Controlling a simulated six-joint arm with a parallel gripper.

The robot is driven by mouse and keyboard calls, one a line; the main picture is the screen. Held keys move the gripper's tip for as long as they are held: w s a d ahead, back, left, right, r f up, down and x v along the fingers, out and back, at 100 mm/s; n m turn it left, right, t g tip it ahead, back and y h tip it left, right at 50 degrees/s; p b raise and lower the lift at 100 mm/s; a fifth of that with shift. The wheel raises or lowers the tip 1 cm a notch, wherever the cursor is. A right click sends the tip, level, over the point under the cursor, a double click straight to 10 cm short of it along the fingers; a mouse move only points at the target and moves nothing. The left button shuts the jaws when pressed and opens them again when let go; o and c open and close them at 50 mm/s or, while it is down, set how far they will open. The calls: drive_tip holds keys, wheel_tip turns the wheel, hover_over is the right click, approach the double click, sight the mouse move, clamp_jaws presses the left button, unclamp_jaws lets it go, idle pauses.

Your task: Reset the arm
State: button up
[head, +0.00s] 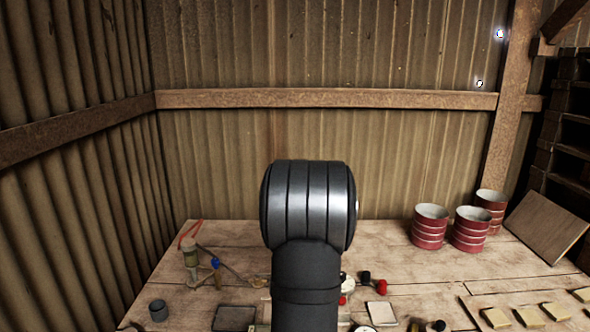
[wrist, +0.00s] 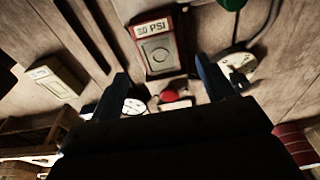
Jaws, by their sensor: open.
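My arm (head: 308,240) rises dark and ribbed in the middle of the head view and hides part of the bench (head: 400,270) behind it. The gripper itself does not show there. In the wrist view my gripper (wrist: 162,88) has its two dark blue fingers spread wide apart. Nothing is held between them. Beyond the fingers is a red block labelled "30 PSI" (wrist: 158,45), with a red button (wrist: 168,97) below it. A pale round part (wrist: 133,106) lies by the left finger, and another (wrist: 238,62) by the right finger.
Red ribbed cans (head: 429,226) and a leaning wooden board (head: 546,226) stand at the back right. Pale tiles (head: 495,318) lie front right. A bottle-like tool (head: 191,260) and a dark cup (head: 158,310) are at left.

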wheel_tip(320, 180, up, 12)
drive_tip(key=a, duration=0.2)
wheel_tip(320, 180, down, 6)
drive_tip(key=a+y, duration=0.1)
drive_tip(key=a, duration=0.1)
drive_tip(key=shift+a, duration=0.2)
drive_tip(key=shift+w, duration=0.1)
drive_tip(key=o, duration=0.6)
drive_tip(key=w+r+y, duration=0.1)
drive_tip(key=w+r, duration=0.6)
drive_tip(key=r, duration=0.1)
wheel_tip(320, 180, down, 10)
drive_tip(key=shift+r, duration=0.1)
drive_tip(key=r, duration=1)
drive_tip(key=shift+d, duration=0.35)
